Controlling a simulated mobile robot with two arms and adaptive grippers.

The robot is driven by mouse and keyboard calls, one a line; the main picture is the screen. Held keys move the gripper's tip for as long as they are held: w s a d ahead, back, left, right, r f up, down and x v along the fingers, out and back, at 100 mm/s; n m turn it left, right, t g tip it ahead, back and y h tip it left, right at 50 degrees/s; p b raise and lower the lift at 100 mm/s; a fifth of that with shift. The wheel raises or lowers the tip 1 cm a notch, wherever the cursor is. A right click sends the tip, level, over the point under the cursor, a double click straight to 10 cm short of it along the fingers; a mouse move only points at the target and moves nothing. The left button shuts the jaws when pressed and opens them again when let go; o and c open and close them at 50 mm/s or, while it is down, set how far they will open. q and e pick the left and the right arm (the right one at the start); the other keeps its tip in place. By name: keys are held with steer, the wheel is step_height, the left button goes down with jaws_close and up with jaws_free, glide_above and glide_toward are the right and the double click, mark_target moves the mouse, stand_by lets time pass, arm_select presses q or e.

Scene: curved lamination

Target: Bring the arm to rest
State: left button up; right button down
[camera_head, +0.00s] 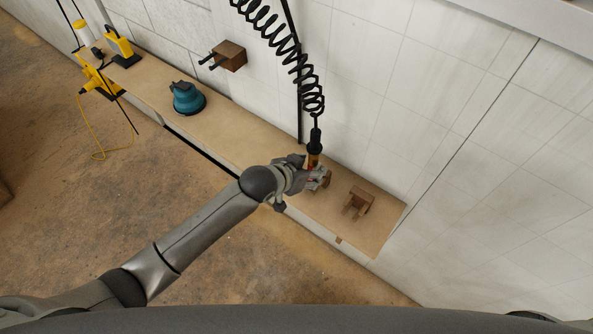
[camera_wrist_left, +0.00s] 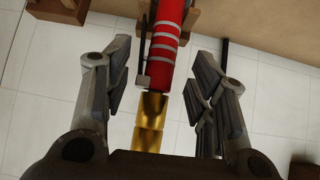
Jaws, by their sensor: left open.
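My left arm reaches in from the lower left, and its gripper (camera_head: 318,180) is over the wooden shelf near its right end. In the left wrist view the gripper (camera_wrist_left: 160,90) is open, with one finger on each side of a red tool with grey bands (camera_wrist_left: 166,40) and a gold-coloured part (camera_wrist_left: 150,120). Neither finger visibly touches the tool. In the head view the tool's dark upper end (camera_head: 315,142) hangs below a black coiled hose (camera_head: 285,45), and the gripper hides much of the rest. My right gripper is not in view.
The wooden shelf (camera_head: 240,140) runs along a white tiled wall. A wooden bracket (camera_head: 358,201) is close right of the gripper. Another bracket (camera_head: 230,55) is on the wall. A teal tool (camera_head: 187,97) and yellow devices (camera_head: 118,45) stand farther left. The floor in front is open.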

arm_select(q)
steer(key=v, duration=0.7)
steer(key=s+a+f+n+y, duration=0.1)
steer(key=a+f, duration=0.3)
steer(key=f, duration=0.4)
steer(key=s+a+f+n+g+y+b, duration=0.1)
steer(key=a+f, duration=0.3)
steer(key=f, duration=0.4)
steer(key=s+a+f+n+y, duration=0.1)
steer(key=a+f, duration=0.3)
steer(key=f, duration=0.4)
steer(key=s+a+f+g+y, duration=0.1)
steer(key=s+a+f, duration=0.2)
steer(key=s+f, duration=0.25)
steer(key=s+a+f+n+g+y+b, duration=0.1)
steer(key=s+a+f, duration=0.1)
steer(key=s+f, duration=0.35)
steer(key=s+a+f+g, duration=0.1)
steer(key=s+a+f, duration=0.2)
steer(key=s+f, duration=0.25)
steer(key=s+a+f+g, duration=0.1)
steer(key=s+f, duration=0.2)
steer(key=s, duration=0.7)
steer(key=s+a+f+n+g+y, duration=0.1)
steer(key=s+f, duration=0.2)
steer(key=s, duration=0.6)
steer(key=shift+s+a, duration=0.35)
steer(key=shift+s, duration=0.05)
steer(key=shift+f, duration=0.1)
